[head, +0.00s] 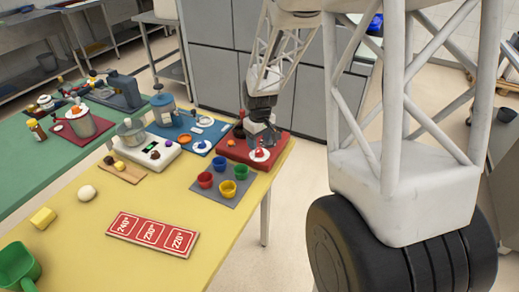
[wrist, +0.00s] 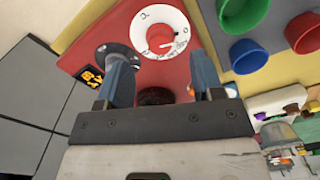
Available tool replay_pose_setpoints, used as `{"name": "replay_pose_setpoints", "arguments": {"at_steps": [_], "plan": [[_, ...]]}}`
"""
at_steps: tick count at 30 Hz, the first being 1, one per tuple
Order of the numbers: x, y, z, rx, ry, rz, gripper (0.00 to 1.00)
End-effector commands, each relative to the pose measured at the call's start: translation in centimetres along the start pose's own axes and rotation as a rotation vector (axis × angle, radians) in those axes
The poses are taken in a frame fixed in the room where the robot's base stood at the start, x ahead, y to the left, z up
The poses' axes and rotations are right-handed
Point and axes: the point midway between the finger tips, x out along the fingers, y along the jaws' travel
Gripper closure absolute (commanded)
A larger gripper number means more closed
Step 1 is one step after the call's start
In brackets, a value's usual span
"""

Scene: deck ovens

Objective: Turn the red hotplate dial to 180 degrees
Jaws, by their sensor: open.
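The red hotplate (head: 232,150) sits at the far right corner of the yellow table. Its dial has a white marked ring (wrist: 144,17) with a red knob (wrist: 158,38) in the middle; the ring's numbers are too small to read. In the head view the dial (head: 260,154) is on the hotplate's near side. My gripper (wrist: 161,62) is open and empty, its two fingers apart. In the wrist view the knob appears just beyond the fingertips, between their lines, and not held. In the head view my gripper (head: 263,138) is low over the hotplate, close behind the dial.
A grey mat (head: 222,196) with red, blue, green and yellow cups lies just in front of the hotplate. A blue board (head: 178,134) and a white scale (head: 137,160) stand left. Red number cards (head: 152,234) lie at the front. A grey metal post (wrist: 112,52) stands beside the left finger.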

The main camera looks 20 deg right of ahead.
Motion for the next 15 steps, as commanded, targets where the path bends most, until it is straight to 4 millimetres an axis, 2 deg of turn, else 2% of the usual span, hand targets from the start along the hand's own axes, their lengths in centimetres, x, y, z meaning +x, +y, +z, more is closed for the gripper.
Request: {"name": "replay_pose_setpoints", "arguments": {"at_steps": [6,15], "plan": [[2.4,0.0,0.0,0.000,-0.001,0.000,0.39],[4.3,0.0,0.0,0.000,0.000,0.001,0.39]]}}
